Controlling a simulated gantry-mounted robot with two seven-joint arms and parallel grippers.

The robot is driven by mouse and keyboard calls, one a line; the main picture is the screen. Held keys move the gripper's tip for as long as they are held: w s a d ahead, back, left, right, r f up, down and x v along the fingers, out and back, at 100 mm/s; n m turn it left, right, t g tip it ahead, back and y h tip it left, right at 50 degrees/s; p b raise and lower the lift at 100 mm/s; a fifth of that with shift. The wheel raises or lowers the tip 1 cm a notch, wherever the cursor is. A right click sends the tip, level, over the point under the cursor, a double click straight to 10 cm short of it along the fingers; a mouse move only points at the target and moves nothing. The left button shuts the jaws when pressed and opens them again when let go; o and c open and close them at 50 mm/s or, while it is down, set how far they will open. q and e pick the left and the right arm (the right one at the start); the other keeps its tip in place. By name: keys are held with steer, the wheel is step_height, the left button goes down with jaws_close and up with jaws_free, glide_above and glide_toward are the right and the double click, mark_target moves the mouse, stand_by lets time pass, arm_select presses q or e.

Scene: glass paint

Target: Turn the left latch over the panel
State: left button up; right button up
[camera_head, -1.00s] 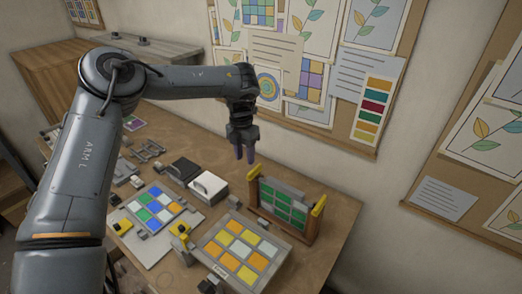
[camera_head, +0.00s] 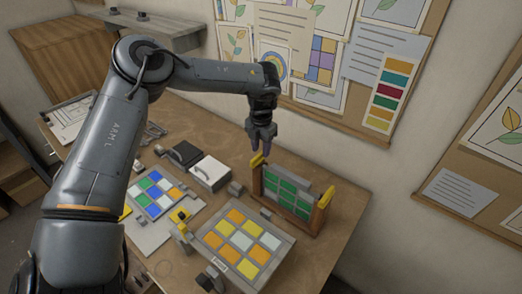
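The green glass panel (camera_head: 287,196) stands upright in a wooden frame at the right of the table. The left latch (camera_head: 257,161) is a yellow piece on top of the frame's left post. The right latch (camera_head: 326,197) is a yellow piece on the right post. I cannot tell whether a finger touches the latch. My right gripper is not in view.
A tray of yellow, orange and white tiles (camera_head: 206,237) lies in front of the frame. A board with blue, green and white tiles (camera_head: 150,228), a white box (camera_head: 210,171) and a black box (camera_head: 183,153) are to the left. The wall with pinned sheets is close behind.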

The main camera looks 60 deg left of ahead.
arm_select(q)
steer(key=shift+f, duration=0.75)
jaws_close()
